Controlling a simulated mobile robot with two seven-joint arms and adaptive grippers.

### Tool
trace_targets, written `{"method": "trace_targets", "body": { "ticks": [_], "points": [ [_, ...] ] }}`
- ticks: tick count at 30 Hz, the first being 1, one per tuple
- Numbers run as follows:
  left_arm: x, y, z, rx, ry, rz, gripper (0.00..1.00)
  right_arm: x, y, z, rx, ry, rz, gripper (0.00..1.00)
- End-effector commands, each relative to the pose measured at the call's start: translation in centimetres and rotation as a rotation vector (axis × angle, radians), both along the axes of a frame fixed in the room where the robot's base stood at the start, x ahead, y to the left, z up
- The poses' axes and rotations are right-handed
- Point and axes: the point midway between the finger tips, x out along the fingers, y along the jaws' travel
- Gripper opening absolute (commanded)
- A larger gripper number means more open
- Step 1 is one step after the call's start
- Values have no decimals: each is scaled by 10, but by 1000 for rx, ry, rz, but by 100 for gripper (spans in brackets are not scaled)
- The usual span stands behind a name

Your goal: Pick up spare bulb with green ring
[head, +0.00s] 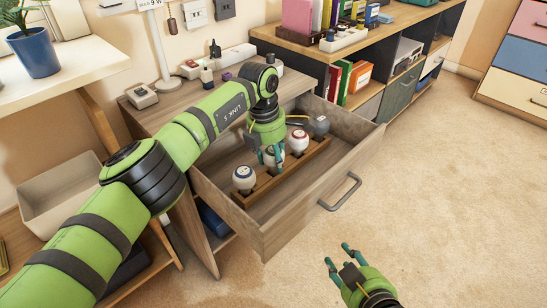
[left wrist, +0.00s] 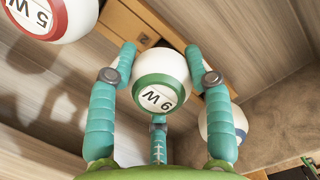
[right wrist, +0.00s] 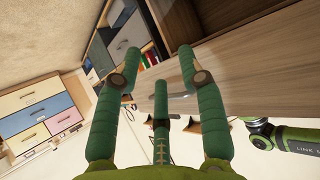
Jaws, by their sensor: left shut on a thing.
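The bulb with the green ring (left wrist: 160,88), marked 9 W, sits between the fingers of my left gripper (left wrist: 158,75), which is shut on it. In the head view my left gripper (head: 271,156) reaches down into the open drawer and mostly hides this bulb. A bulb with a blue ring (head: 243,178) and one with a red ring (head: 298,142) stand on either side in the wooden rack (head: 265,189). I cannot tell whether the green-ring bulb is clear of its slot. My right gripper (head: 341,258) is open and empty in front of the drawer, above the carpet.
The drawer (head: 291,213) is pulled out, with its walls close around the rack. A dark grey object (head: 319,125) lies at the rack's far end. A shelf unit (head: 352,42) stands behind, and a beige bin (head: 62,190) at left. The carpet at right is clear.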

Motion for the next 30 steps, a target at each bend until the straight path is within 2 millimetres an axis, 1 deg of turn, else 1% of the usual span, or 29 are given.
{"method": "trace_targets", "body": {
  "ticks": [8,11,15,18,21,24,30],
  "points": [
    [1,0,33,0,-3,-1,23,-27,-17,-29,-43,204,-32,40],
    [1,0,48,1,-5,0,23,-42,-24,-41,-61,299,-45,40],
    [1,0,70,1,-4,1,23,-68,-34,-56,-85,444,-62,40],
    [1,0,82,0,-2,0,23,-85,-40,-64,-100,534,-72,40],
    [0,0,89,0,-2,0,23,-98,-44,-69,-111,598,-80,40],
    [0,0,95,0,-1,0,23,-106,-47,-70,-116,636,-84,40],
    [0,0,104,0,-1,0,23,-110,-48,-64,-119,658,-86,40]
  ]
}}
